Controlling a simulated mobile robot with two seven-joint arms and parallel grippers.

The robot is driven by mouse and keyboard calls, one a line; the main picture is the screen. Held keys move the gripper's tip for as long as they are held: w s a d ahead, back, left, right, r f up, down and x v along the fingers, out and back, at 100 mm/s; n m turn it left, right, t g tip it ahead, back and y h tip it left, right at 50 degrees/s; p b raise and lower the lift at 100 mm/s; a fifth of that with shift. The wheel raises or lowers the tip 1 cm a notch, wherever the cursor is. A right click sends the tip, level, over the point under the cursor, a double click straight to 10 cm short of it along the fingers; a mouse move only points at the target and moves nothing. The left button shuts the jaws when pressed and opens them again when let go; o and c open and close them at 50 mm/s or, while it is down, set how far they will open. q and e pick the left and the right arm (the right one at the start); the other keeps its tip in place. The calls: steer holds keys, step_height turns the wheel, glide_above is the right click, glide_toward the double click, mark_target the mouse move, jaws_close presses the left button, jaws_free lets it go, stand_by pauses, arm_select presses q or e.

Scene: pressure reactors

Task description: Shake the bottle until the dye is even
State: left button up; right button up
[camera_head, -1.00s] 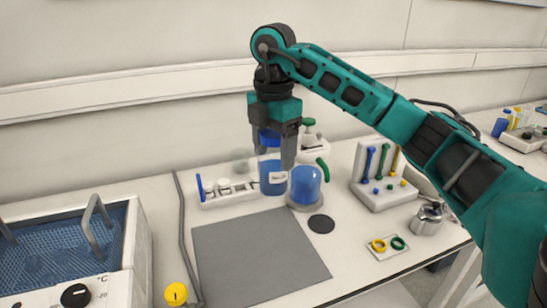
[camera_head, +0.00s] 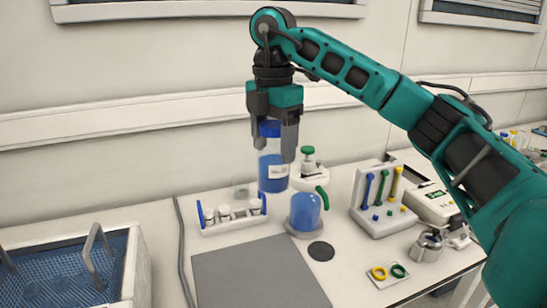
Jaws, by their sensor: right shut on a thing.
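The bottle (camera_head: 273,172) is clear, with a blue cap (camera_head: 270,128) and a white label. Blue liquid fills its lower part, and the upper part looks clear. I cannot tell how even the blue is. My right gripper (camera_head: 273,147) points down from above and is shut on the bottle near its cap. The bottle hangs roughly upright above the bench, behind the small rack and the blue dome. My left gripper is not in view.
A white rack with small jars (camera_head: 228,224) and a blue dome on a grey base (camera_head: 305,213) stand below the bottle. A grey mat (camera_head: 258,278) lies in front, bare. A water bath (camera_head: 70,275) is at left, and a tool stand (camera_head: 377,215) at right.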

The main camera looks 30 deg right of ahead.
mark_target(273, 124)
step_height(273, 124, up, 4)
steer(key=shift+f, duration=0.25)
step_height(273, 124, down, 7)
steer(key=shift+f, duration=0.15)
steer(key=shift+r, duration=3.65)
steer(key=shift+f, duration=3.55)
